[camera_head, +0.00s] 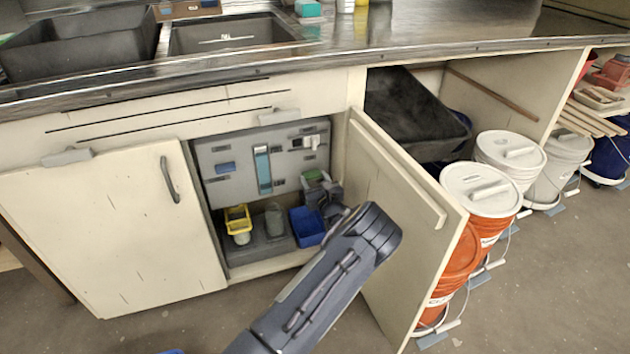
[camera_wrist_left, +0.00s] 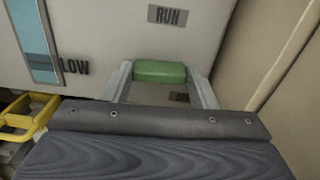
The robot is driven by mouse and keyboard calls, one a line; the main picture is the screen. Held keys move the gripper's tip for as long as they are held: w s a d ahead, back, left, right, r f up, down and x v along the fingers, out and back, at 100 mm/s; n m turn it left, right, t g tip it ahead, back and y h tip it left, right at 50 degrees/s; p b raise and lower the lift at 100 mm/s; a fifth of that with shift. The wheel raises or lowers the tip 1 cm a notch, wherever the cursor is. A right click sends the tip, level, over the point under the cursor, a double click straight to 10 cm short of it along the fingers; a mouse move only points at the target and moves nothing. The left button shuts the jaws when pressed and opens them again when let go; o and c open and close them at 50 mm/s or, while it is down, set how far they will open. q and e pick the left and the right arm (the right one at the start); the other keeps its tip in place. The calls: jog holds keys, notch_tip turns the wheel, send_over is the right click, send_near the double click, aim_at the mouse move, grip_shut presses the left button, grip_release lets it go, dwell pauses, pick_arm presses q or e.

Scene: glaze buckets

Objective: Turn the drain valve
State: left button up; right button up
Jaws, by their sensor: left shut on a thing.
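The drain valve's green handle (camera_wrist_left: 160,72) shows in the left wrist view, on the grey panel (camera_wrist_left: 100,35) under a label reading RUN. My left gripper (camera_wrist_left: 160,82) is shut on this handle, one finger at each side of it. In the head view the green handle (camera_head: 314,176) is small, at the right of the grey panel inside the open cabinet. My left gripper (camera_head: 324,190) reaches it there, partly hidden behind my own wrist. The valve body behind the handle is mostly hidden. My right gripper is in neither view.
The open cabinet door (camera_head: 405,215) stands close to the right of my left arm. A yellow basket (camera_head: 237,218) and a blue bin (camera_head: 307,228) sit below the panel. Several lidded buckets (camera_head: 480,190) stand beyond the door. The sink counter (camera_head: 400,30) runs above.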

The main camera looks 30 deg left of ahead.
pick_arm(q)
jog(key=n+b, duration=0.1)
jog(key=n, duration=0.3)
jog(key=shift+s+f+n, duration=0.1)
jog(key=shift+f+n, duration=0.05)
jog(key=shift+n, duration=0.25)
jog(key=shift+a+f+n+b, duration=0.1)
jog(key=shift+f+n+b, duration=0.05)
jog(key=shift+n+b, duration=5.35)
jog(key=shift+n+p, duration=0.7)
jog(key=shift+n, duration=0.2)
jog(key=o, duration=1)
